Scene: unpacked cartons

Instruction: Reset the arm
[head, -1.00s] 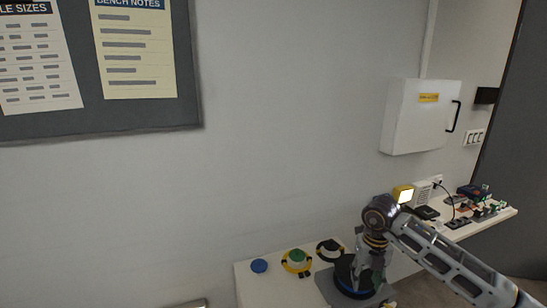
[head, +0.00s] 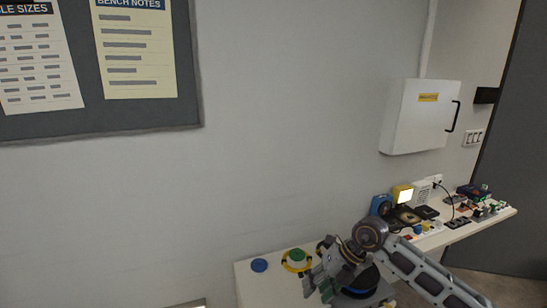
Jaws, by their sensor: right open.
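My right arm comes in from the lower right. My right gripper (head: 314,284) is open over the white bench (head: 248,286), its fingers pointing left and down near a green-topped object with a yellow ring (head: 297,259). I see nothing between its fingers. A dark round base with a blue rim (head: 362,290) lies under the arm and is partly hidden. My left gripper is not in view.
A blue disc (head: 259,265) lies at the bench's left. Further right are a blue object (head: 381,205), a yellow device with a lit screen (head: 403,195) and several small items. A white wall box (head: 415,117) hangs above.

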